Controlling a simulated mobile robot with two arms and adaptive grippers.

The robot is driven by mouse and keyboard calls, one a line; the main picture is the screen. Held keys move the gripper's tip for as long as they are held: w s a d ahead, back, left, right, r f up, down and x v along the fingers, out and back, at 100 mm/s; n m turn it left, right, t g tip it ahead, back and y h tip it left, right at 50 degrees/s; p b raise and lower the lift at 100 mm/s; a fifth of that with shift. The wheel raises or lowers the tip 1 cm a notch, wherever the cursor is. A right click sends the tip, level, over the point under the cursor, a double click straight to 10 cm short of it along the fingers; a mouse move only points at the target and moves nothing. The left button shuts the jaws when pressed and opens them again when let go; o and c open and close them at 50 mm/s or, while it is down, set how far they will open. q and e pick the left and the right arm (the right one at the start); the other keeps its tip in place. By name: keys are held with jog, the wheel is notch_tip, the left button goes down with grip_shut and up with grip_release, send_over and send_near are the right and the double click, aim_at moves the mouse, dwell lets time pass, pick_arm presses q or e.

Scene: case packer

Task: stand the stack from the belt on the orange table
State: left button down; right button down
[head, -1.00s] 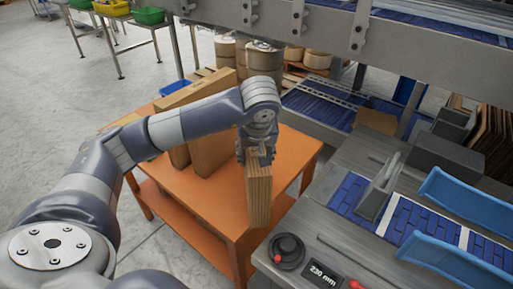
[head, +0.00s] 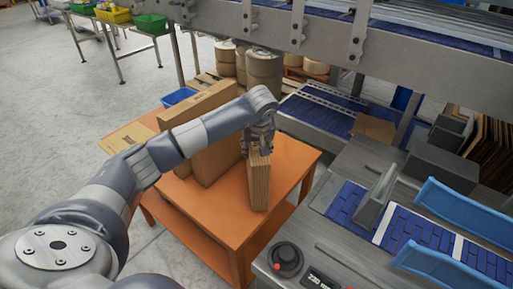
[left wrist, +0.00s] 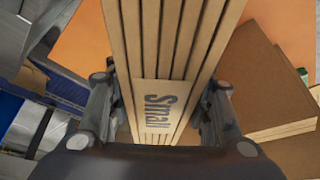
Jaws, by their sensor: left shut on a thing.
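The stack (head: 259,185) is a narrow bundle of flat tan cardboard pieces, upright, over the right part of the orange table (head: 230,220). My left gripper (head: 259,148) is shut on its upper part. In the left wrist view the stack (left wrist: 175,45) runs between the two fingers (left wrist: 160,110), its edges showing as several stripes, with a label reading "Small". Its lower end appears at or just above the tabletop; I cannot tell if it touches. The blue belt (head: 410,228) lies to the right. My right gripper is not in view.
Larger cardboard stacks (head: 205,110) stand on the table just left of the held stack. A flat cardboard piece (head: 128,137) and a blue bin (head: 178,96) are farther back. Bare tabletop shows in front and to the right. The machine with a black knob (head: 286,258) borders the table.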

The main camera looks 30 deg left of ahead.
pick_arm(q)
jog(key=shift+f, duration=0.45)
jog(key=c, duration=1.2)
grip_release()
jog(key=shift+f, duration=0.2)
jog(key=shift+c, duration=0.2)
jog(key=o, duration=0.4)
jog(key=shift+r, duration=0.1)
